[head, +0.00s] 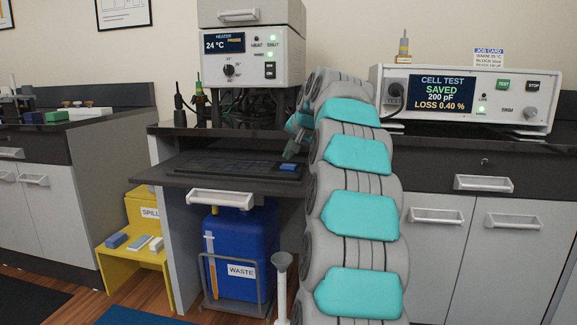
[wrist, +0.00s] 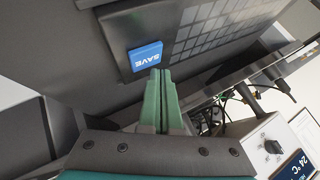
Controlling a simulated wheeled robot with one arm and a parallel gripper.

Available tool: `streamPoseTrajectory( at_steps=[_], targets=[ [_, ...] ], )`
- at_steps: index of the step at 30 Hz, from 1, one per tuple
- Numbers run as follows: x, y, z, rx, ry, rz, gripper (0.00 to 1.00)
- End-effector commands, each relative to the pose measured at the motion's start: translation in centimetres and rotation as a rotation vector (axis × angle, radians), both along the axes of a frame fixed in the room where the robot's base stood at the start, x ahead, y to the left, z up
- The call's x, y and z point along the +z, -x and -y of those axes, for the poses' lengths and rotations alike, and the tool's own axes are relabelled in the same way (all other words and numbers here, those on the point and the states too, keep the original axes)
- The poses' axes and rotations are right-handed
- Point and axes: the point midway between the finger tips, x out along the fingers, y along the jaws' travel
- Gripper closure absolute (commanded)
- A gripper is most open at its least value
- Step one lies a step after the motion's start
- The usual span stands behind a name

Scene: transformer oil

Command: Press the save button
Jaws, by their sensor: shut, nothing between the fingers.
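The blue save button (head: 288,167) is at the right end of the black keyboard (head: 225,166) on the pulled-out shelf in the head view. In the wrist view the save button (wrist: 145,57) shows its white lettering, upside down. My gripper (wrist: 160,72) is shut and empty, its green fingers together, with the tips just beside the button's lower edge in the picture. I cannot tell whether the tips touch it. In the head view my gripper (head: 290,155) is small and just above the button, partly hidden by my arm. The cell test screen (head: 442,92) reads SAVED, 200 pF, LOSS 0.40 %.
The heater unit (head: 250,55) stands on the bench above the shelf, reading 24 °C. The shelf (head: 165,180) sits below the bench top, so room above the keyboard is limited. A blue waste container (head: 240,245) stands under it. A yellow step (head: 135,250) is at left.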

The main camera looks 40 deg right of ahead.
Motion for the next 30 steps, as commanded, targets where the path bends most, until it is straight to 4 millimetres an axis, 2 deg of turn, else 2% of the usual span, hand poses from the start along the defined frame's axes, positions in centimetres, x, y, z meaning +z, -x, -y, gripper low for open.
streamPoseTrajectory(
  at_steps=[16, 30],
  targets=[
    [4.7, 0.0, 0.0, -0.001, 0.001, 0.001, 1.0],
    [4.9, 0.0, 0.0, 0.0, 0.0, 0.0, 1.0]
  ],
)
